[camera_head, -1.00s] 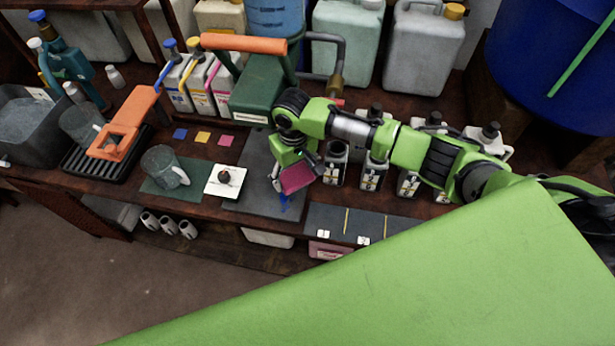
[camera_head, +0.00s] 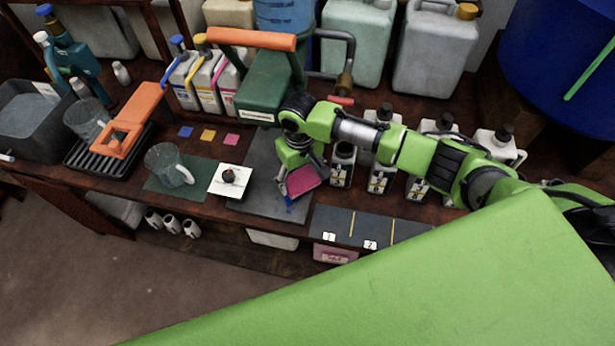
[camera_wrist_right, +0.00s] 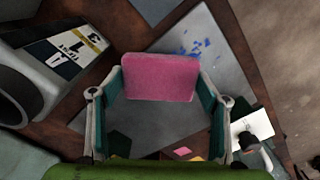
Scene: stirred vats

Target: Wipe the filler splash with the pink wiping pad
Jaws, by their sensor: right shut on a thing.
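The pink wiping pad (camera_head: 303,181) is held between the fingers of my right gripper (camera_head: 301,178). In the right wrist view the pad (camera_wrist_right: 160,77) spans the gap between both fingertips. The blue filler splash (camera_wrist_right: 195,48) lies as small scattered spots on a grey mat (camera_wrist_right: 222,62), just beyond the pad's upper right edge. In the head view only a bit of the splash (camera_head: 289,206) shows below the gripper. Whether the pad touches the mat, I cannot tell. The pad may hide part of the splash. My left gripper is not in view.
A white card (camera_head: 230,180) with a dark round item lies left of the mat, beside a clear jug (camera_head: 167,165). White bottles (camera_head: 342,165) stand close right of the gripper. A numbered dark mat (camera_head: 350,228) lies along the bench's front edge. A green press (camera_head: 267,90) stands behind.

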